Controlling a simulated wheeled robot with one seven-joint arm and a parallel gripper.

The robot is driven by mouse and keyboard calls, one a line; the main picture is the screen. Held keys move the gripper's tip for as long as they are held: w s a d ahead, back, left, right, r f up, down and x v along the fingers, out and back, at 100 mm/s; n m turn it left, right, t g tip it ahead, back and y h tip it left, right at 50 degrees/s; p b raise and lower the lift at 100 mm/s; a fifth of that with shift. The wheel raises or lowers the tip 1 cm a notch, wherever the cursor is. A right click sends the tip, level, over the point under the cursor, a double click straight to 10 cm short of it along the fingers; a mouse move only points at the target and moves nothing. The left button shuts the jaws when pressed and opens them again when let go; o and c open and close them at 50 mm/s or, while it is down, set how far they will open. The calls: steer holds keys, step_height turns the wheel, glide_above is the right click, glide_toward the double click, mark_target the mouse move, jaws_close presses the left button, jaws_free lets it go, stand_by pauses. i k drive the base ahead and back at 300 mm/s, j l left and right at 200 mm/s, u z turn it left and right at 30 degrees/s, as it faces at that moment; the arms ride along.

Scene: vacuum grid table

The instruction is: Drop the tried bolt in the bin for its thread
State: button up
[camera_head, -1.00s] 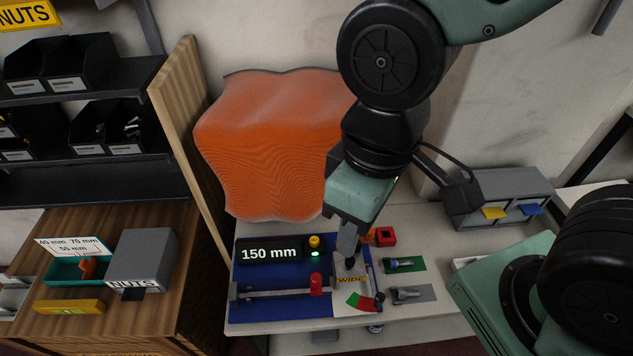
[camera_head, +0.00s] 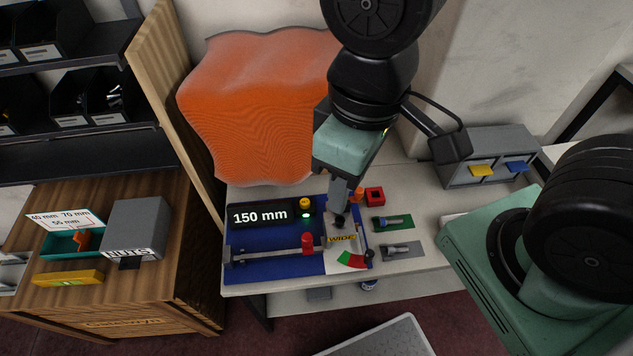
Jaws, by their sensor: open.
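My gripper (camera_head: 340,216) points down over the pale panel of the blue fixture board (camera_head: 275,272), just behind the yellow "WIDE" label (camera_head: 341,239). It is open; I see nothing clearly held, though its fingertips are small and dark. A bolt (camera_head: 392,222) lies on a green pad to the right of the board. Another bolt-like piece (camera_head: 398,250) lies on a grey pad in front of it. I cannot tell which bolt is the tried one.
A display (camera_head: 260,215) reads "150 mm" beside a lit green lamp. A red block (camera_head: 374,196) and a small orange piece (camera_head: 357,195) stand near my gripper. A wooden panel (camera_head: 178,100) borders the left side.

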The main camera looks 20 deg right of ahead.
mark_target(339, 220)
steer(key=j+u, duration=0.15)
steer(key=j, duration=0.3)
steer(key=i+j+u, duration=0.15)
steer(key=j, duration=0.3)
steer(key=j+u, duration=0.15)
steer(key=j, duration=0.3)
steer(key=i+j+u, duration=0.1)
steer(key=j, duration=0.35)
steer(key=i+j+u, duration=0.15)
steer(key=j, duration=0.3)
steer(key=i+j+u, duration=0.15)
steer(key=j, duration=0.25)
steer(key=i+j+u, duration=0.15)
steer(key=j, duration=0.25)
steer(key=k+l+z, duration=0.1)
steer(key=k+l, duration=0.15)
steer(key=k+l+z, duration=0.1)
steer(key=l, duration=0.4)
steer(key=k+l+z, duration=0.1)
steer(key=k+l, duration=0.2)
steer(key=l+z, duration=0.1)
steer(key=z, duration=1.15)
